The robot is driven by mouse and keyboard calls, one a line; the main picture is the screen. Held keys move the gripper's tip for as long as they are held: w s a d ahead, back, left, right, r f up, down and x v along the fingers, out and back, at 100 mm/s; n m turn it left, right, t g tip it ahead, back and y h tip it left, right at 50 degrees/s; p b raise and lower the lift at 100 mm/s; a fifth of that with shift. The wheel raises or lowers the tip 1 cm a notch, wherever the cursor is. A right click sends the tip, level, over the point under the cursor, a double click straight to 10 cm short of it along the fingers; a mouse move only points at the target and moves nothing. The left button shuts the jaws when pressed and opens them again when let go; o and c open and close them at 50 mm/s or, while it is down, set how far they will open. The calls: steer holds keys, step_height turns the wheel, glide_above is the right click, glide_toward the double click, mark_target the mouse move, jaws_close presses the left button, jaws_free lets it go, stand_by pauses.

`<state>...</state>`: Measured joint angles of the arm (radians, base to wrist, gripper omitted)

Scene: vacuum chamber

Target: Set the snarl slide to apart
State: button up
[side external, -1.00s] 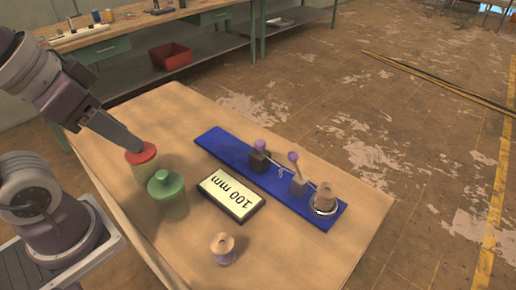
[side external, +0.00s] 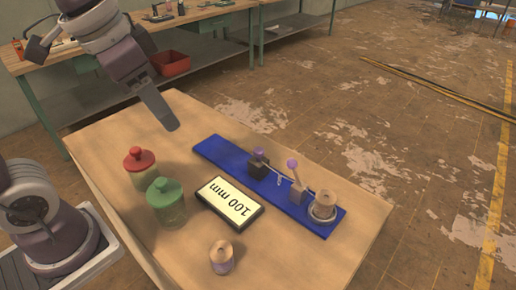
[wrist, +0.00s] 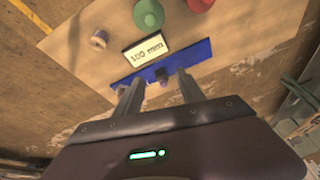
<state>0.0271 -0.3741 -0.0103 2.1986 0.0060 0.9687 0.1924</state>
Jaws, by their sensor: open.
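The blue board (side external: 222,153) lies on the wooden table. It bears a dark block with a purple knob (side external: 258,158) near its middle and a lighter post with a purple knob (side external: 296,188) further right. A thin wire with a small pale tangle (side external: 279,181) runs between them. A thread spool (side external: 323,204) stands at the board's right end. My gripper (side external: 172,126) is in the air beyond the board's left end, touching nothing. In the wrist view my gripper (wrist: 160,90) is open and empty, with the dark block (wrist: 161,74) showing between the fingers. The fingers hide part of the board.
A black-framed display reading 100 mm (side external: 229,199) lies in front of the board. A red-lidded jar (side external: 139,165) and a green-lidded jar (side external: 166,203) stand to the left. A small spool (side external: 222,257) stands near the front. The table right of the small spool is clear.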

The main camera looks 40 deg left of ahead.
steer(key=w+d+m+g, duration=0.1)
steer(key=w+m, duration=0.1)
steer(key=w, duration=0.4)
steer(key=m+g, duration=0.3)
steer(key=m, duration=0.1)
glide_above(259, 149)
step_height(259, 149, down, 11)
steer(key=shift+r, duration=0.15)
step_height(259, 149, down, 6)
steer(key=shift+r, duration=0.1)
steer(key=shift+f, duration=0.5)
jaws_close()
steer(key=shift+r, duration=0.1)
